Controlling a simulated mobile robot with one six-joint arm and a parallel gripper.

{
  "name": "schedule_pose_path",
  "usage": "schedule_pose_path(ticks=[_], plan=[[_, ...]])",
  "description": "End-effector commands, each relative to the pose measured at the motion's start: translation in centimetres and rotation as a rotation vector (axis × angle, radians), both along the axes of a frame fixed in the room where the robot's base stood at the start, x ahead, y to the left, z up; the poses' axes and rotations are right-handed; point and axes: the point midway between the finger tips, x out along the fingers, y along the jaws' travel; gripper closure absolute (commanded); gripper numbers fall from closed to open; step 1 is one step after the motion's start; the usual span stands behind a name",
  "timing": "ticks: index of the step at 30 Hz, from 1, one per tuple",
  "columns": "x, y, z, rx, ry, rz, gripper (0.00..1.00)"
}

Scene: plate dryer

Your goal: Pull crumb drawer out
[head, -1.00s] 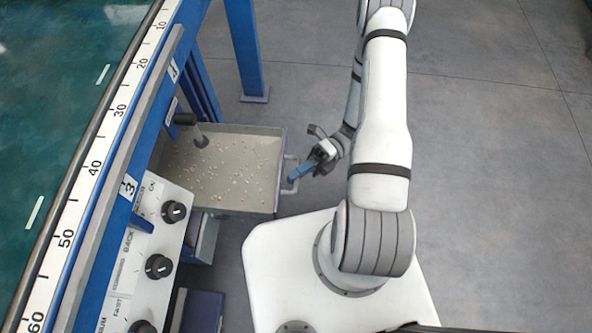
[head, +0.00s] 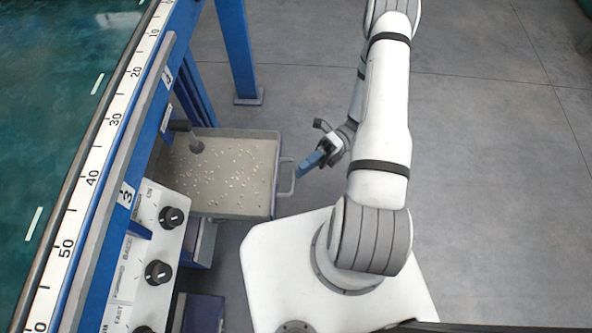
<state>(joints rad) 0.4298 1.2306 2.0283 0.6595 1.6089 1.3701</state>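The crumb drawer (head: 262,208) is a grey open tray with pale crumbs scattered over its floor. It extends out from under the blue-framed machine on the left. Its bar handle (head: 291,178) is on the right-hand face. My gripper (head: 302,172), with blue fingers, is just right of the handle and appears apart from it by a small gap. From this angle the fingers overlap, so their opening does not show. I see nothing held in them.
A control panel with black knobs (head: 171,216) is at the lower left. A blue leg (head: 236,55) stands behind the drawer. The floor (head: 480,180) to the right is clear.

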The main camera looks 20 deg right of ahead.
Motion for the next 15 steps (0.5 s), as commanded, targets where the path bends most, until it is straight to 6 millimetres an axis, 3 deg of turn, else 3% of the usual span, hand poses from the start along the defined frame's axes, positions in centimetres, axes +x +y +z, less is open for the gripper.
schedule_pose_path(ticks=[6, 15], plan=[[1.2, -2.4, -0.3, 0.0, 0.0, -0.001, 0.68], [1.3, -2.8, -0.4, 0.0, 0.001, 0.001, 0.68]])
